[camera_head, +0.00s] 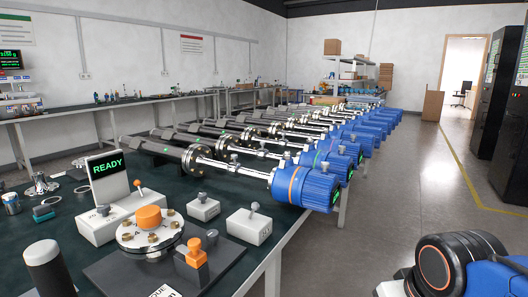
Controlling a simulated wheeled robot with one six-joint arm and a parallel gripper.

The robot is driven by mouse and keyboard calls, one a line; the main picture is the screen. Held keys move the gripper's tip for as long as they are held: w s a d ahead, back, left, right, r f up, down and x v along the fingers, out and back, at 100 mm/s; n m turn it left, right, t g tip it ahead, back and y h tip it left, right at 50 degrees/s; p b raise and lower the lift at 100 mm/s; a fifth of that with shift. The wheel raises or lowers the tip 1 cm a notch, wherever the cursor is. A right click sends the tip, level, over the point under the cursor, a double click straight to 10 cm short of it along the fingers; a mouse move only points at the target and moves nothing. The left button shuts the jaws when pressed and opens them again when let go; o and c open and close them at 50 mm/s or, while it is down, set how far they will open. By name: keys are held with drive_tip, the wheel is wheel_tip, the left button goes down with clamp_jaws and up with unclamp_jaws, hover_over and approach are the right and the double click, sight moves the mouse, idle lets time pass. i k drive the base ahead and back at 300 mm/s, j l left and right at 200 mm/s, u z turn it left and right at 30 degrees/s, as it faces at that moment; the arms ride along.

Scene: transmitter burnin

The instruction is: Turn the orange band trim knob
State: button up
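The nearest blue transmitter (318,190) has an orange band (294,184) around its housing and lies on the dark green bench at its right edge. A small grey knob (286,162) stands on top of this transmitter near the band. A separate orange knob (149,216) sits on a round metal flange (150,240) at the front. I cannot tell from this view alone which one is the trim knob. Part of my arm shows at the lower right, apart from the bench. My gripper's fingers are not in view.
More transmitters lie in a row behind. The floor (400,190) right of the bench is clear; dark cabinets (497,95) stand farther right.

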sight(324, 165)
drive_tip(key=i+l+u, duration=0.1)
drive_tip(key=l+u, duration=0.3)
drive_tip(key=l, duration=0.7)
drive_tip(key=l+u, duration=0.4)
drive_tip(key=l, duration=0.65)
drive_tip(key=i+l+u, duration=0.4)
drive_tip(key=l, duration=0.2)
drive_tip(key=i+l+u, duration=0.2)
drive_tip(key=l, duration=0.15)
drive_tip(key=i+l+u, duration=0.2)
drive_tip(key=l, duration=0.15)
drive_tip(key=l+u, duration=0.2)
drive_tip(key=l, duration=0.15)
